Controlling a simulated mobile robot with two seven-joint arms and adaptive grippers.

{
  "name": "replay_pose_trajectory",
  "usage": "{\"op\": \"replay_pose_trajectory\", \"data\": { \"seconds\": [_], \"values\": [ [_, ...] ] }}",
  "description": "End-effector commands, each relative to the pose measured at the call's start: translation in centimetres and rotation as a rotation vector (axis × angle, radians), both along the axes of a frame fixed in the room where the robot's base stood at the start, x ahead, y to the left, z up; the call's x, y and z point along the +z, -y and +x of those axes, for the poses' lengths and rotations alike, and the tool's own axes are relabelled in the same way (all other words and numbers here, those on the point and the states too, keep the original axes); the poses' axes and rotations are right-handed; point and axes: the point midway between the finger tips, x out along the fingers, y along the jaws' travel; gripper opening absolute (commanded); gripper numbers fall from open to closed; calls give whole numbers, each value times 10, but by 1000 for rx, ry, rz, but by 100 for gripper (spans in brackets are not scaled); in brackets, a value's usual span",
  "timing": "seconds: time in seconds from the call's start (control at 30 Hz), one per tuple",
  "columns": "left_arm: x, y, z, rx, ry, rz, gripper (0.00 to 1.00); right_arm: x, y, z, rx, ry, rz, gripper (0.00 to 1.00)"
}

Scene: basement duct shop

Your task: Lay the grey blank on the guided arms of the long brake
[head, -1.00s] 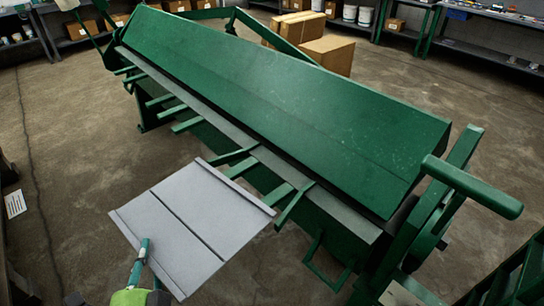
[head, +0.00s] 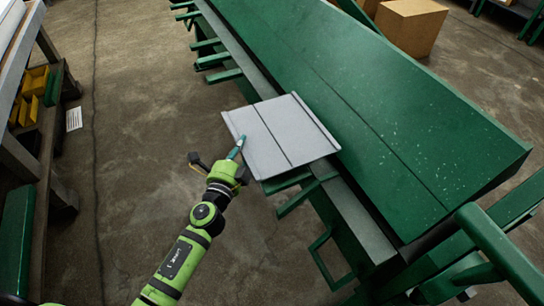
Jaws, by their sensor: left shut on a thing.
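The grey blank (head: 290,132) is a flat sheet with raised edges and a dark line across it. My left gripper (head: 238,147) is shut on its left edge. The blank's right part overlaps the front ledge of the long green brake (head: 400,120). The sheet covers most of the guided arms; a green arm (head: 288,181) and an angled guide bar (head: 299,199) show past its near edge. I cannot tell whether the blank touches the arms or hovers just above them. My right gripper is not in view.
More green arms (head: 224,76) stick out of the brake farther along. A green handle (head: 500,250) stands at the lower right. A bench with yellow bins (head: 35,80) is on the left. Cardboard boxes (head: 410,25) stand behind the brake. The floor between bench and brake is clear.

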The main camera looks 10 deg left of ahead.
Motion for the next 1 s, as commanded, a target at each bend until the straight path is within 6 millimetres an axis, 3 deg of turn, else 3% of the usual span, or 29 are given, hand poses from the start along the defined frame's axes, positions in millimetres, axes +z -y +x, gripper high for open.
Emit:
{"op": "replay_pose_trajectory", "data": {
  "seconds": [0.1, 0.23, 0.47, 0.73, 1.0],
  "values": [
    [-33, 1, 1, 0, -5, -5, 0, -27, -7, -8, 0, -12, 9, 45],
    [-52, 1, 1, 0, -3, -5, 0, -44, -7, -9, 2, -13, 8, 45],
    [-63, 0, 1, 0, -1, -3, 0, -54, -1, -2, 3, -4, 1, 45],
    [-97, 1, 1, 1, -1, -3, 0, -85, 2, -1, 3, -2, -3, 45],
    [-95, 1, 0, -1, -1, -2, 0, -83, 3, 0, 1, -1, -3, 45]
  ]
}}
